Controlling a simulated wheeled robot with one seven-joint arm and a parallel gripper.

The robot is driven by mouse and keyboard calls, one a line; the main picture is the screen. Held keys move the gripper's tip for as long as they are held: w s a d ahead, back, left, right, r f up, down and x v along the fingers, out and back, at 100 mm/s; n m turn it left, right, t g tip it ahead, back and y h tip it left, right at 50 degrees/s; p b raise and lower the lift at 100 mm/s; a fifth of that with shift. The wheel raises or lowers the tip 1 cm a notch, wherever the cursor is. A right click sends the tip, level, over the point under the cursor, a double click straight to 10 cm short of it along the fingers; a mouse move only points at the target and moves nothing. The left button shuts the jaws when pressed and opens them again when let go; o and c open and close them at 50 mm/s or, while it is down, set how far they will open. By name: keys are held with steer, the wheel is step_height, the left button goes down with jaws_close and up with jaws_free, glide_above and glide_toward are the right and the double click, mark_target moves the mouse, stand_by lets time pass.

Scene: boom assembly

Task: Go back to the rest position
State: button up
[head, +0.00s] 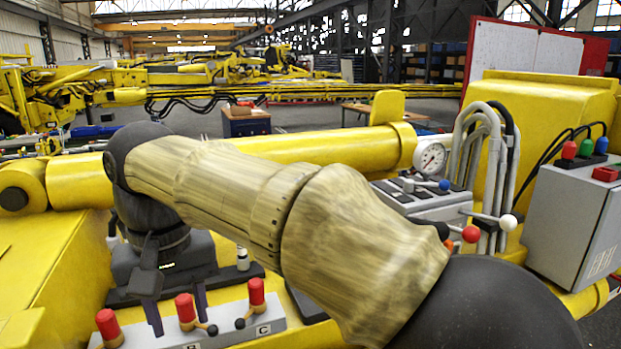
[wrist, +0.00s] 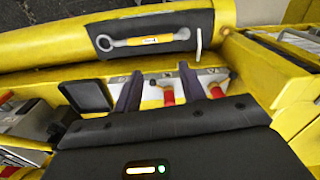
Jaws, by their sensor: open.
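In the wrist view my gripper (wrist: 160,88) also shows open, over a light panel (wrist: 212,78) with red levers. The red levers are the left one (head: 107,324), the middle one (head: 185,307) and the right one (head: 256,291) in the head view. The fingers appear close to the levers; I cannot tell whether they touch.
A wrench (wrist: 145,40) lies on a black mat (wrist: 200,22). A yellow boom tube (head: 330,148) runs behind my arm. A gauge (head: 431,158), ball-topped levers (head: 508,222), grey hoses (head: 470,130) and a grey box (head: 560,225) stand at the right.

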steer(key=w+d+f+m, duration=0.1)
steer(key=w+d+f, duration=0.2)
steer(key=d+f, duration=0.3)
steer(key=w+d+f+m+t, duration=0.1)
steer(key=w+d+f, duration=0.1)
steer(key=d+f, duration=0.4)
steer(key=w+d+f+m, duration=0.1)
steer(key=w+d+f, duration=0.2)
steer(key=d+f, duration=0.35)
steer(key=s+d+f+m+t+b, duration=0.1)
steer(key=s+d+f+b, duration=0.3)
steer(key=d+f, duration=0.8)
steer(key=shift+s+d+f+m, duration=0.15)
steer(key=shift+s+d+m, duration=0.75)
steer(key=shift+s, duration=0.1)
steer(key=shift+c, duration=0.5)
